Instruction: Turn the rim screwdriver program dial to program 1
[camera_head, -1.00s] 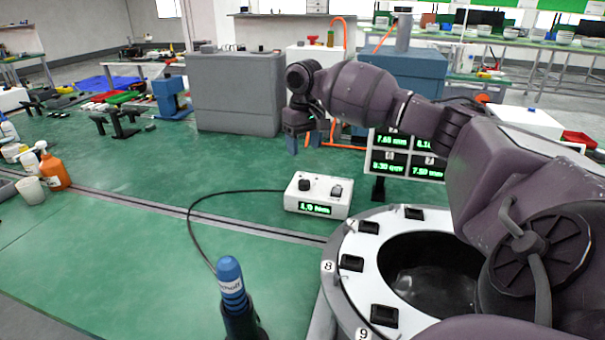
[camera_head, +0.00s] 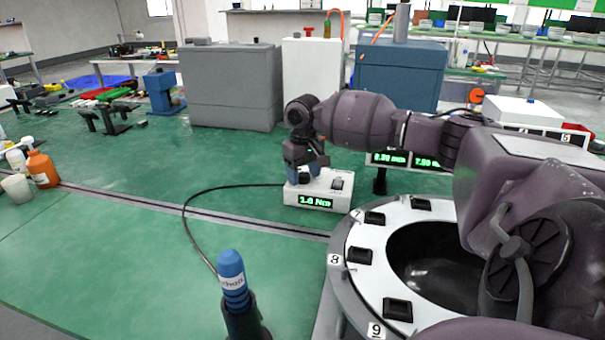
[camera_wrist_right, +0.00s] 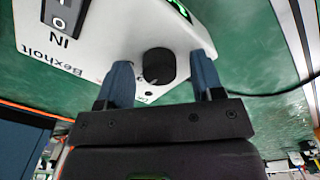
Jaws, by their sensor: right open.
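The white screwdriver controller box (camera_head: 335,203) stands on the green floor or table surface, with a lit green display (camera_head: 315,202) on its front. Its black round dial (camera_wrist_right: 158,67) shows in the right wrist view; in the head view my gripper hides it. My right gripper (camera_head: 303,170) is over the left part of the box. In the right wrist view its blue fingers (camera_wrist_right: 161,62) are open, one on each side of the dial, with gaps visible. The blue-topped screwdriver (camera_head: 232,280) stands upright in a dark holder. My left gripper is not in view.
A black cable (camera_head: 190,215) runs from the box toward the screwdriver. A round white-rimmed fixture (camera_head: 345,285) with numbered black blocks stands right of the box. A display panel (camera_head: 415,160) stands behind, near my right arm.

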